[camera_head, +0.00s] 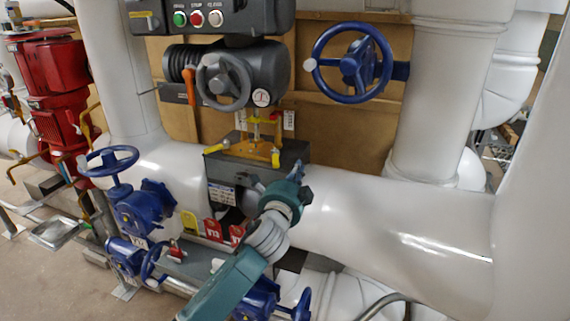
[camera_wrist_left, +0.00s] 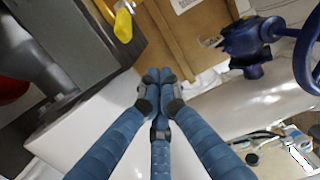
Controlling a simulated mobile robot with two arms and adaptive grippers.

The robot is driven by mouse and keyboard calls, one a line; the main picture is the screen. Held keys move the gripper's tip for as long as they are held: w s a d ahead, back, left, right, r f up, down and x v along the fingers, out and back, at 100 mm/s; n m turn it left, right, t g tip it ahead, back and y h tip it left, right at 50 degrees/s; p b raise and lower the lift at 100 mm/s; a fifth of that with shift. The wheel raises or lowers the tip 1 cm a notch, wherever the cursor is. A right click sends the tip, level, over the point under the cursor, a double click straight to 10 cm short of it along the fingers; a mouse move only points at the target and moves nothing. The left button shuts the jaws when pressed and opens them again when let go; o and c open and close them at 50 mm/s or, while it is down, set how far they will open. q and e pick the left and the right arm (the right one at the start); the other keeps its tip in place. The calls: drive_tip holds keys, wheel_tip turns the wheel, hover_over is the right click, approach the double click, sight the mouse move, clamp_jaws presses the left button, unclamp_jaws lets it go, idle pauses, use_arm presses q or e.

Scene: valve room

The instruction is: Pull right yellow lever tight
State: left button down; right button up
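A yellow bracket (camera_head: 250,149) sits on the grey block at the middle of the head view. One yellow lever end (camera_head: 214,149) sticks out at its left. Another short yellow lever end (camera_head: 276,158) points down at its right. A yellow lever (camera_wrist_left: 123,25) also shows at the upper left of the wrist view; I cannot tell which one it is. My left gripper (camera_head: 284,184) is in front of and below the bracket, apart from the levers in the wrist view. Its blue fingers (camera_wrist_left: 160,80) come together at the tips with nothing seen between them. My right gripper is out of view.
A blue handwheel (camera_head: 352,62) is at the upper right and a grey handwheel (camera_head: 224,82) above the bracket. An orange handle (camera_head: 190,86) hangs beside the grey wheel. A thick white pipe (camera_head: 400,225) runs right of my gripper. Blue valves (camera_head: 140,212) stand at left.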

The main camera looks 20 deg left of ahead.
sight(275, 158)
use_arm(q)
drive_tip(key=a+p, duration=0.1)
drive_tip(key=a, duration=0.1)
drive_tip(key=a+p, duration=0.1)
drive_tip(key=a, duration=0.1)
drive_tip(key=shift+w, duration=0.4)
drive_tip(key=shift+d, duration=0.1)
drive_tip(key=shift+w, duration=0.1)
